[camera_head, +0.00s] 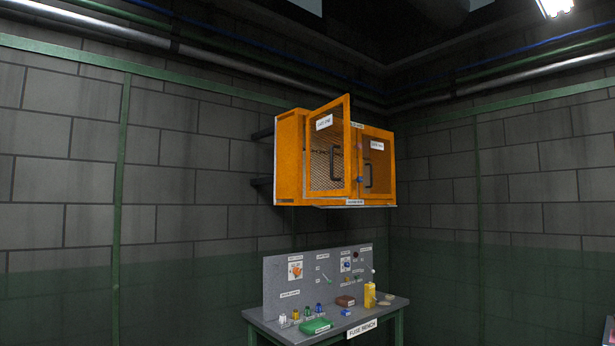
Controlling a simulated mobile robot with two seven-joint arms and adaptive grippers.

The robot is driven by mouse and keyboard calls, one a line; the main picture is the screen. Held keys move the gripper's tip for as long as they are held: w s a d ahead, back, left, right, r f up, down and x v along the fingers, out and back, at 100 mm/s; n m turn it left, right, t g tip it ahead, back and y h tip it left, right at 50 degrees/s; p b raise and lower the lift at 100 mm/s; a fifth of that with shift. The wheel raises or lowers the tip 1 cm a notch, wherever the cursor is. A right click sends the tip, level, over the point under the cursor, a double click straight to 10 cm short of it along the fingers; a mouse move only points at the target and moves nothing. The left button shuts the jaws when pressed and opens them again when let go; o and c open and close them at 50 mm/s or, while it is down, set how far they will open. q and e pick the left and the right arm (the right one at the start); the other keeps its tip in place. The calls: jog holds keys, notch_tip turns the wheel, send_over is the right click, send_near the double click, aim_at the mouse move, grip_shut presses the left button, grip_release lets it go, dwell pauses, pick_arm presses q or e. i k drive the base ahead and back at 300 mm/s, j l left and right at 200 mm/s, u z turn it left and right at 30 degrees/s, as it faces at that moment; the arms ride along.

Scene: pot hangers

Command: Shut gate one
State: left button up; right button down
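An orange wall cabinet (289,160) with two mesh gates hangs in the middle of the head view. The left gate (328,189), whose small label (324,122) seems to read gate one, stands swung outward from its left side. Its dark handle (336,163) is near its free right edge. The right gate (378,133), labelled gate two, looks shut or nearly so; the open gate partly hides the cabinet's inside. Neither of my grippers is in view.
A grey fuse bench (385,315) stands below the cabinet. It holds a green box (316,326), a yellow bottle (370,294), a brown box (345,301) and several small coloured parts. Block walls meet in a corner behind; pipes run above. The air before the cabinet looks clear.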

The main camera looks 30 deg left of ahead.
aim_at(327, 121)
jog(key=i+l+u, duration=0.15)
jog(key=u, duration=0.3)
jog(key=i+l+u, duration=0.2)
jog(key=u, duration=0.2)
jog(key=i+l+u, duration=0.3)
jog(key=u, duration=0.15)
jog(key=i+l+u, duration=0.1)
jog(key=l+u, duration=0.3)
jog(key=i+l+u, duration=0.1)
jog(key=l+u, duration=0.2)
jog(key=u, duration=0.15)
